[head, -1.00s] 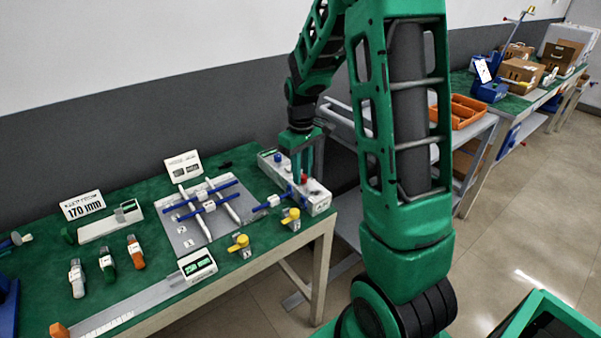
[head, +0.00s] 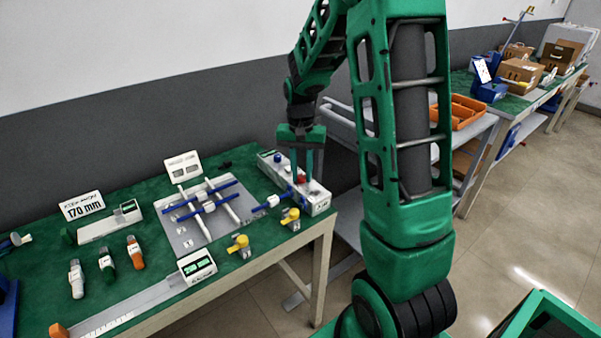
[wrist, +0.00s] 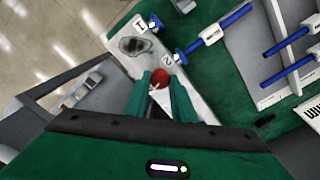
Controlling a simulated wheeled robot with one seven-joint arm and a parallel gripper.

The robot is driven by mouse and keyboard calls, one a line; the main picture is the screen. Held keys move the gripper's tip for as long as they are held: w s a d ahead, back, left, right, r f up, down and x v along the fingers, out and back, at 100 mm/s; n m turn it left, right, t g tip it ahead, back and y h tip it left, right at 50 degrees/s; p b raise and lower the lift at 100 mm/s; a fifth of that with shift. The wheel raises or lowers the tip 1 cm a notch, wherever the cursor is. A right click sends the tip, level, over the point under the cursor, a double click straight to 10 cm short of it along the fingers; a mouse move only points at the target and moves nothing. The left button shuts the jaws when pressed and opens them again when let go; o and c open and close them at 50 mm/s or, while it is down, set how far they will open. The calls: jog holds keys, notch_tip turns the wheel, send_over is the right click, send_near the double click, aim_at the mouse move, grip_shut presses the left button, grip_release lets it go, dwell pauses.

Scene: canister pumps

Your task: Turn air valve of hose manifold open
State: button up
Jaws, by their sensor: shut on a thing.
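The hose manifold (head: 318,200) is a long pale box at the right end of the green bench. It also shows in the wrist view (wrist: 196,104), with blue hose fittings (wrist: 180,57) along one side near labels 1 and 2. A round red knob (wrist: 160,78) stands on its top. My gripper (head: 300,180) points down over the manifold, its two green fingers on either side of the red knob, shut on it. The fingers partly hide the knob's lower part. A blue knob (head: 278,158) sits farther back on the manifold.
Left of the manifold is a grey plate (head: 185,234) with blue and white rods. Two yellow-topped fittings (head: 290,216) stand near the bench's front edge. A grey cart (head: 345,190) stands close at the right.

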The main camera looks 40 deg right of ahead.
aim_at(300, 175)
jog(key=shift+w+r+m, duration=0.1)
jog(key=shift+w+m, duration=0.05)
jog(key=shift+m, duration=1.35)
jog(key=shift+a, duration=0.1)
jog(key=o, duration=1.1)
jog(key=shift+c, duration=0.2)
notch_tip(300, 175, up, 11)
jog(key=shift+w+f, duration=0.1)
jog(key=shift+f, duration=0.1)
